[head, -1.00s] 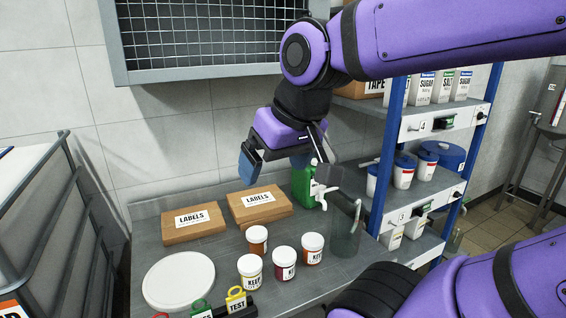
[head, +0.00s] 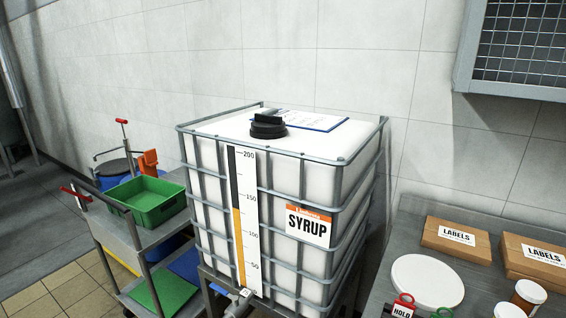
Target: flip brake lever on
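No brake lever that I can identify for certain shows in the head view. A cart (head: 150,243) at the left has a red-tipped handle (head: 76,194) at its left end. Behind it stands an upright post with a red T-shaped top (head: 122,121); I cannot tell what it belongs to. My gripper and arm are outside this view.
A caged white syrup tank (head: 285,182) with a black cap fills the middle. A green tray (head: 146,203) sits on the cart. A grey bench (head: 385,290) with label boxes (head: 457,237) and a white lid (head: 427,282) is at right. Tiled floor (head: 60,282) shows at left.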

